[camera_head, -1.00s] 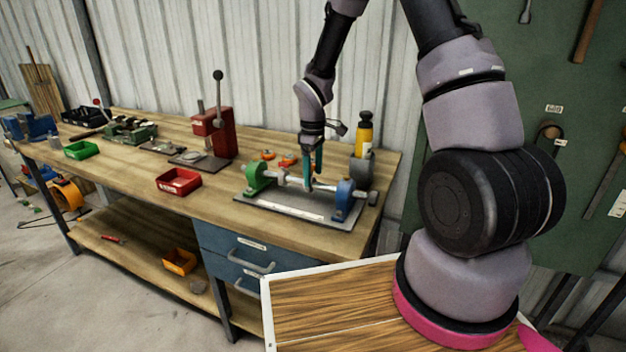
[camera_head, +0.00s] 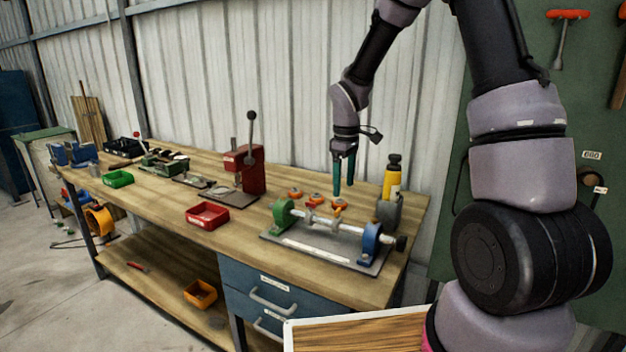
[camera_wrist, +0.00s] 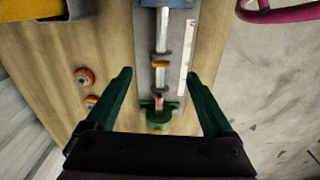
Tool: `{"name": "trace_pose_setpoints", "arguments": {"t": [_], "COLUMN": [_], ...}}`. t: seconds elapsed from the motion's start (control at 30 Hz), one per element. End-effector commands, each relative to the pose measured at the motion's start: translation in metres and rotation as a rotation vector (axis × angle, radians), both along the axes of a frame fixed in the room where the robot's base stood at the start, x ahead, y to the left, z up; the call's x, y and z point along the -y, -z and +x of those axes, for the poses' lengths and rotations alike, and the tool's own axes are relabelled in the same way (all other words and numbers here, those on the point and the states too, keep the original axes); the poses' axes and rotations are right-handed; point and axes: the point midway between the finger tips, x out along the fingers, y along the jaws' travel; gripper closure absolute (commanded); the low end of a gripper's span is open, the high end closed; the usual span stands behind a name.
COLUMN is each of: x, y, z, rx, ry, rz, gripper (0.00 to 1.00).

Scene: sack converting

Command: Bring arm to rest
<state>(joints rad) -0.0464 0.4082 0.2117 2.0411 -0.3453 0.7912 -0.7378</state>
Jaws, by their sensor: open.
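My gripper (camera_head: 343,190) is open and empty. In the head view it hangs with its green fingers pointing down, above the back of a shaft fixture on the workbench (camera_head: 262,252). The fixture has a grey base plate (camera_head: 322,251), a green support (camera_head: 284,214), a blue support (camera_head: 370,238) and a silver shaft (camera_head: 342,226) with rings on it. In the wrist view the fingers (camera_wrist: 160,98) stand apart, with the shaft (camera_wrist: 162,40) and an orange-brown ring (camera_wrist: 160,64) between them in the picture, and the green support (camera_wrist: 158,118) near the palm.
Several orange rings (camera_head: 295,193) lie behind the fixture. A yellow bottle (camera_head: 392,178) and grey container (camera_head: 388,212) stand right of my gripper. A red press (camera_head: 246,170), red bin (camera_head: 207,215) and green bin (camera_head: 118,179) stand left. The corrugated wall (camera_head: 290,90) is close behind.

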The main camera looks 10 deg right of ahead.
Motion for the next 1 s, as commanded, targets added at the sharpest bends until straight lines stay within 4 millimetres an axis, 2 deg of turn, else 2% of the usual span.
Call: {"name": "trace_pose_setpoints", "arguments": {"t": [0.03, 0.2, 0.37, 0.5, 0.73, 0.9, 1.0], "x": [0.005, 0.025, 0.042, 0.053, 0.066, 0.069, 0.070], "y": [-0.019, -0.087, -0.144, -0.183, -0.228, -0.243, -0.246], "z": [-0.003, -0.032, -0.069, -0.108, -0.175, -0.212, -0.225], "rx": [0.027, 0.122, 0.209, 0.276, 0.362, 0.393, 0.397], "ry": [0.043, 0.263, 0.486, 0.675, 0.962, 1.112, 1.162], "rz": [0.003, 0.036, 0.100, 0.180, 0.355, 0.478, 0.523], "gripper": [0.13, 0.13, 0.13, 0.13, 0.13, 0.13, 0.13]}}
